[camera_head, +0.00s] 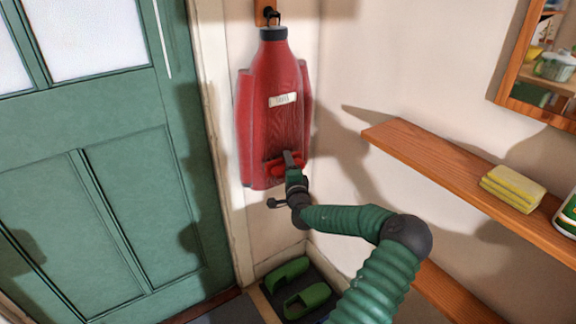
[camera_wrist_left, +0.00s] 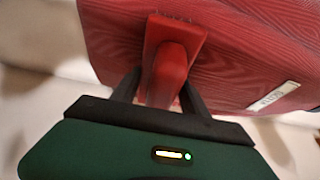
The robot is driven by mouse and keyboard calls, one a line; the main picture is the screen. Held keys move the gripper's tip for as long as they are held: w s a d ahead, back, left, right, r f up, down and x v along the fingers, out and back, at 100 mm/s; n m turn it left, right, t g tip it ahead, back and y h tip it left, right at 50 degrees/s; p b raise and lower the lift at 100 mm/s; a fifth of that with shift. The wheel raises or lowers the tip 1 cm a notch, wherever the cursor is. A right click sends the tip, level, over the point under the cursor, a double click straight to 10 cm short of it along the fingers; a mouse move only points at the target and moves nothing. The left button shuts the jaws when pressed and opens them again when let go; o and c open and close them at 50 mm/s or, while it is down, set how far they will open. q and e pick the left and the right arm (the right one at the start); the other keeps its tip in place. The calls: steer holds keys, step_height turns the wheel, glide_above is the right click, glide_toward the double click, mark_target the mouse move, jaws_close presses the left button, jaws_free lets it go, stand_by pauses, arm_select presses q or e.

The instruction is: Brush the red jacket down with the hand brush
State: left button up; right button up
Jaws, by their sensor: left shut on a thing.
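The red jacket (camera_head: 272,122) hangs from a dark hook (camera_head: 271,15) on the wall, with a pale label (camera_head: 282,99) on its front. It fills the upper part of the left wrist view (camera_wrist_left: 250,50). My left gripper (camera_head: 290,162) is at the jacket's lower front, shut on the red hand brush (camera_head: 277,168). In the left wrist view the dark fingers sit either side of the brush's handle (camera_wrist_left: 167,78), and its head points at the cloth. I cannot tell whether the bristles touch the jacket. My right gripper is not in view.
A green door (camera_head: 110,170) stands at the left. A wooden shelf (camera_head: 440,160) with yellow sponges (camera_head: 512,188) and part of a bottle juts out at the right, near my arm. Green clogs (camera_head: 307,299) sit on a dark tray below the jacket. A framed mirror hangs at upper right.

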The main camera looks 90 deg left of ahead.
arm_select(q)
steer(key=shift+r, duration=0.15)
steer(key=w+d, duration=0.2)
steer(key=d, duration=0.3)
steer(key=shift+w+d+p, duration=0.2)
steer(key=shift+w+p, duration=0.2)
steer(key=shift+w, duration=0.1)
steer(key=d, duration=0.1)
steer(key=w+d, duration=0.1)
steer(key=shift+w+d, duration=0.15)
steer(key=shift+d, duration=0.2)
steer(key=shift+w, duration=0.1)
